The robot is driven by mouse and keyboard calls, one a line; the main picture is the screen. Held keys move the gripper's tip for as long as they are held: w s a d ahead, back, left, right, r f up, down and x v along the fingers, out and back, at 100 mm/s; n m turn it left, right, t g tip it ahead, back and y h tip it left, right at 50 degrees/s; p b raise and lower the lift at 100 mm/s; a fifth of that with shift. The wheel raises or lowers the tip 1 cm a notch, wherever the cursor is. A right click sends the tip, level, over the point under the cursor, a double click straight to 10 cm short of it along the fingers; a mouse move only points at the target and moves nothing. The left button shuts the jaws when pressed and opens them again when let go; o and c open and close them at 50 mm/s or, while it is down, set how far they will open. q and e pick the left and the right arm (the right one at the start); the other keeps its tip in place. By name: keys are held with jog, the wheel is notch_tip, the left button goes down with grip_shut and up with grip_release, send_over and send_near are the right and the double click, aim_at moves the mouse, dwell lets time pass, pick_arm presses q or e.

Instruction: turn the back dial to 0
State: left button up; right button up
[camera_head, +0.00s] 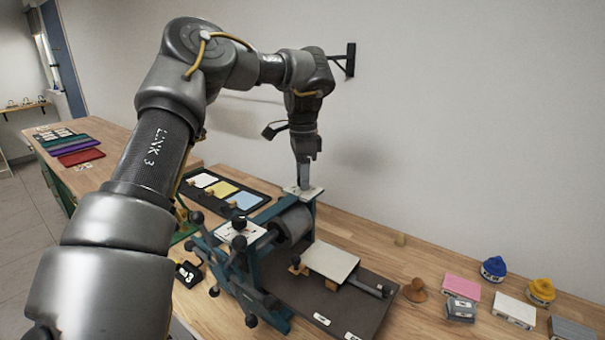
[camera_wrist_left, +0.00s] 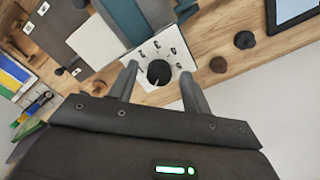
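The back dial is a black round knob (camera_wrist_left: 158,72) on a white plate with dark marks around it. The plate (camera_wrist_left: 181,59) sits on the press's back post; it also shows in the head view (camera_head: 313,193). My left gripper (camera_head: 304,183) points down right at this plate and hides the knob there. In the left wrist view its two fingers (camera_wrist_left: 159,77) are apart, one on each side of the knob, with gaps visible. The mark the knob points at is too small to read. The front dial (camera_head: 239,226) stands on another white plate nearer me. My right gripper is not in view.
The press (camera_head: 294,224) has a grey roller and a spoked wheel (camera_head: 238,262) in front. A black tray (camera_head: 262,187) with coloured cards lies behind it. Blue (camera_head: 494,268) and yellow (camera_head: 541,290) tubs and blocks are at right. The wall is close behind.

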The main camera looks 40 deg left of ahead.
pick_arm(q)
notch_tip(320, 180, up, 11)
jog(key=p, duration=0.8)
jog(key=shift+f, duration=0.1)
